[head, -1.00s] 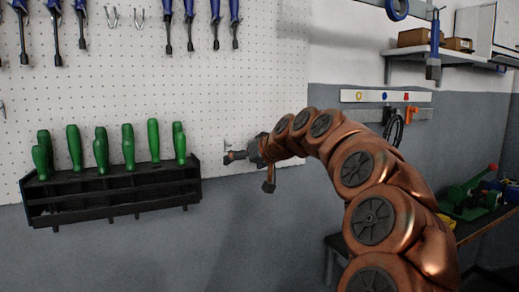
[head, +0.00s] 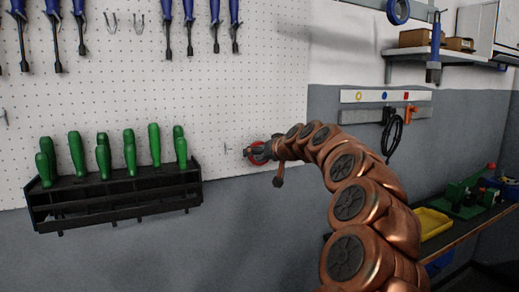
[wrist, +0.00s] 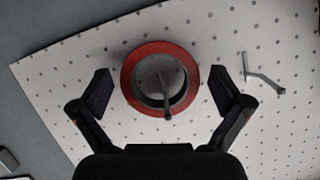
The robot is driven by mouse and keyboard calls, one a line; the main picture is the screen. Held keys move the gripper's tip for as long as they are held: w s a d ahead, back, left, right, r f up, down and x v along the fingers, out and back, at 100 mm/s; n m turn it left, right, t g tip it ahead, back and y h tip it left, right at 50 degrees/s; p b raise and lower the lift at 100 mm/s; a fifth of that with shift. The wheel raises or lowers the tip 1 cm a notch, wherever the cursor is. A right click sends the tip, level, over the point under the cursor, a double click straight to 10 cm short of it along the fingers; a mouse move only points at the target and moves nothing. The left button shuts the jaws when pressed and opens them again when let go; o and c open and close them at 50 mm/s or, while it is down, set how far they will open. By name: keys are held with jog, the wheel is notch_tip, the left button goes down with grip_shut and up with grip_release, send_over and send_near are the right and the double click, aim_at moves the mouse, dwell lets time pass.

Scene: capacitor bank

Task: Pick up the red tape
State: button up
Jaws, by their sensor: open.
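The red tape (wrist: 130,93) is a ring hanging on a metal hook on the white pegboard. In the wrist view it sits between the two fingers of my gripper (wrist: 160,98), with a gap on each side. My gripper is open and holds nothing. In the head view my gripper (head: 258,152) is at the pegboard's lower right, in front of the red tape (head: 256,159), which is partly hidden behind it.
A bare hook (wrist: 262,76) sticks out to the right of the tape in the wrist view. A black rack (head: 120,197) of green-handled tools is on the left. Blue-handled tools hang above. A workbench (head: 470,228) stands at the right.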

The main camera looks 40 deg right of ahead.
jog(key=shift+w+d+f, duration=0.15)
jog(key=shift+w+f, duration=0.15)
jog(key=shift+w, duration=0.35)
jog(key=c, duration=1.1)
jog(key=shift+r, duration=0.15)
